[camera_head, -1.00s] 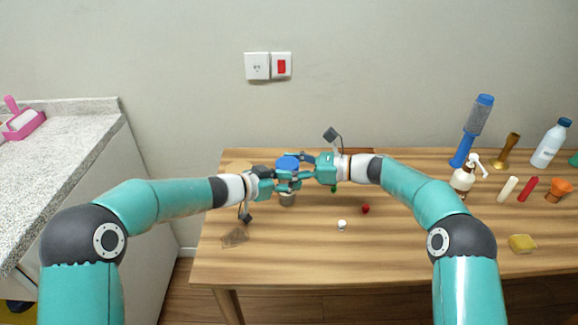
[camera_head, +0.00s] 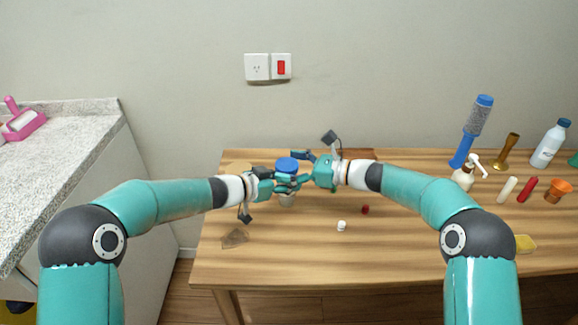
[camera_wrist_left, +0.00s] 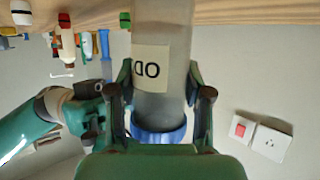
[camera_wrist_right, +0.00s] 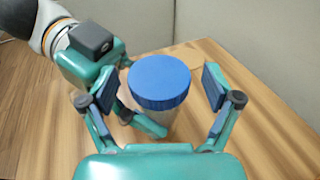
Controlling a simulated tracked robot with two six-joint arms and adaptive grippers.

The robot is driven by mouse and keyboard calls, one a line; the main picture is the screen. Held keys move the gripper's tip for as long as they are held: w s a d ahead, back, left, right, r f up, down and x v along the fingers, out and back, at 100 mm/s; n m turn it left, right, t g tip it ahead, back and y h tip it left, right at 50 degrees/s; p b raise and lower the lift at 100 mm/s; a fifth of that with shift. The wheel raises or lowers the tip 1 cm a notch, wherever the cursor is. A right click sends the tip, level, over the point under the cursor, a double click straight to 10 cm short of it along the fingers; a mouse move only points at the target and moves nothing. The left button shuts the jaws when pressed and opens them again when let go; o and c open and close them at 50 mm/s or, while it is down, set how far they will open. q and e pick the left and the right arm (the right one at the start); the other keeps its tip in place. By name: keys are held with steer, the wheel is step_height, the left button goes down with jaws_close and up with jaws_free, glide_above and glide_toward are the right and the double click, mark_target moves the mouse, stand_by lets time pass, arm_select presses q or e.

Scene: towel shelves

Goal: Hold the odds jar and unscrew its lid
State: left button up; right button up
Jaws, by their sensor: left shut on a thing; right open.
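The odds jar (camera_wrist_left: 165,55) is a greyish, see-through jar with a pale label, of which the letters "OD" show in the left wrist view. Its blue lid (camera_wrist_right: 159,80) is on its top, and the lid also shows in the head view (camera_head: 287,164). My left gripper (camera_head: 292,183) is shut on the jar's body just below the lid, with one finger on each side. My right gripper (camera_wrist_right: 158,90) is open, with its fingers spread on either side of the lid and clear gaps to it. The jar stands upright; its lower part is partly hidden by my left gripper.
Small white (camera_head: 341,225) and red (camera_head: 365,209) items lie on the wooden table (camera_head: 300,262) in front. The front middle is mostly clear.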

steer(key=shift+s+m+t+h, duration=0.1)
steer(key=shift+m+t+h, duration=0.4)
steer(key=shift+m+t, duration=0.45)
steer(key=shift+a+t, duration=0.1)
steer(key=shift+t, duration=0.25)
steer(key=shift+s+m+t+h, duration=0.1)
steer(key=shift+m+t+h, duration=0.8)
steer(key=shift+m+t, duration=0.1)
steer(key=shift+m+t+h, duration=0.35)
steer(key=shift+t+h, duration=0.05)
steer(key=shift+a+m+t+h, duration=0.15)
steer(key=shift+m+t+h, duration=0.95)
steer(key=shift+m+h, duration=0.15)
steer(key=shift+s+f+m+h, duration=0.1)
steer(key=shift+m+h, duration=0.15)
steer(key=shift+h, duration=0.2)
